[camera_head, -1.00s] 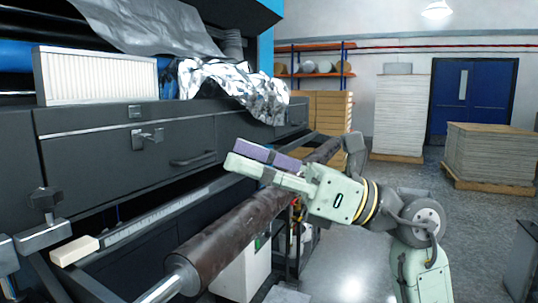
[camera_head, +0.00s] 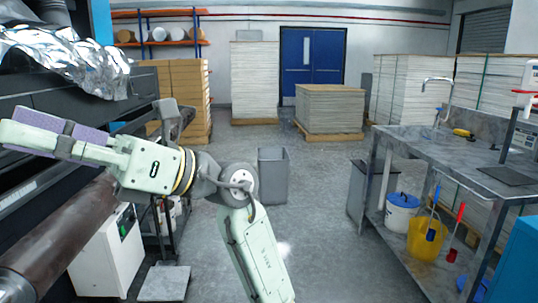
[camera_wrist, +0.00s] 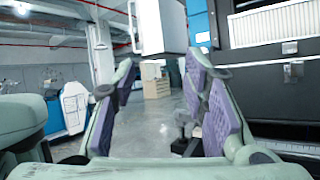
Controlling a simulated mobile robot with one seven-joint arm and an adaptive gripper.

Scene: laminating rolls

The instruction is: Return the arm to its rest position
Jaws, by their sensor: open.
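My gripper (camera_head: 50,135) is at the left of the head view, pointing left toward the dark laminating machine (camera_head: 105,117). It is raised in front of the machine, above the dark roll (camera_head: 65,230). In the wrist view my gripper (camera_wrist: 163,85) shows two purple-padded fingers spread apart with nothing between them. The arm behind it is bent, with its lower part running down to the bottom middle of the head view.
A grey bin (camera_head: 273,175) stands on the open floor. A metal sink table (camera_head: 455,160) with a yellow bucket (camera_head: 427,238) below is at the right. Stacked sheets (camera_head: 330,113) stand before the blue door (camera_head: 313,60). Crinkled foil (camera_head: 65,60) lies on the machine.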

